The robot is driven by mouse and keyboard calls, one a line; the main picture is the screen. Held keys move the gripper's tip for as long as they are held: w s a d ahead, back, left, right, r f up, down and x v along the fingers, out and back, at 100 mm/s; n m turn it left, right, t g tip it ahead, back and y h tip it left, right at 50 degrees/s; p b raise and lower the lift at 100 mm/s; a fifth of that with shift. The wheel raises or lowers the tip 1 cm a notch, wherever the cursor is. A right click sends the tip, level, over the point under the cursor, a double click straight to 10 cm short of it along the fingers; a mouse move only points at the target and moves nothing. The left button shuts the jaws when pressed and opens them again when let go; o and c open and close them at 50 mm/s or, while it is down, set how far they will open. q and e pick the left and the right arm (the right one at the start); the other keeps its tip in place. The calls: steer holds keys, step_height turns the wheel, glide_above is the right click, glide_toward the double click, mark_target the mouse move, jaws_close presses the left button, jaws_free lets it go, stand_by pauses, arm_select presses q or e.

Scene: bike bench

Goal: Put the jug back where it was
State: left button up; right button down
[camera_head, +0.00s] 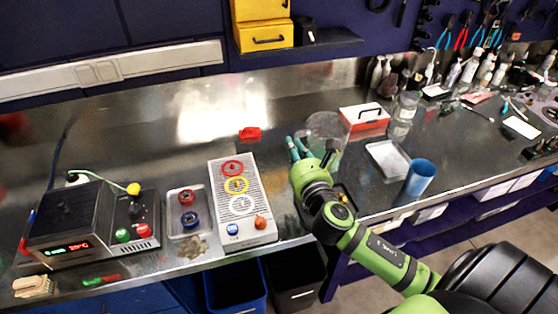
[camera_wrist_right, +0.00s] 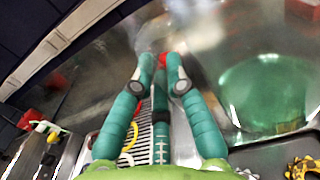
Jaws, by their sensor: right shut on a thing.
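A clear, see-through round vessel, which I take to be the jug (camera_head: 328,124), shows just behind and to the right of my right gripper's fingers in the head view. In the right wrist view a large green-tinted round glass shape (camera_wrist_right: 265,95) lies to the right of the fingers; I cannot tell whether it is the same vessel. My right gripper (camera_head: 297,147) has its teal fingers drawn in and is shut on the jug, above the bench near the white perforated panel. In the right wrist view the gripper (camera_wrist_right: 161,72) shows no clear grip point. My left gripper is not in view.
The panel (camera_head: 221,172) with coloured rings stands to the left, beside a small tray (camera_head: 174,235) and a soldering station (camera_head: 70,225).

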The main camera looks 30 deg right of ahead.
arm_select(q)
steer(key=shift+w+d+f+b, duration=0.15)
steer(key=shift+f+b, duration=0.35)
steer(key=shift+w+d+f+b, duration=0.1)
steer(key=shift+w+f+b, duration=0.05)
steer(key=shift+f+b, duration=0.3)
arm_select(e)
steer(key=shift+w+a+f, duration=0.4)
steer(key=shift+w+f, duration=0.9)
steer(key=shift+f, duration=0.2)
steer(key=shift+w+a+f, duration=0.4)
steer(key=shift+w+f, duration=0.95)
steer(key=shift+f, duration=0.1)
steer(key=shift+w+a+f, duration=0.4)
steer(key=shift+w+f, duration=0.9)
steer(key=shift+f, duration=0.2)
steer(key=shift+f, duration=0.2)
steer(key=c, duration=1.2)
jaws_free()
steer(key=shift+c, duration=0.2)
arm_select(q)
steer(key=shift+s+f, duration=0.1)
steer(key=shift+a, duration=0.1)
arm_select(e)
steer(key=shift+r, duration=0.15)
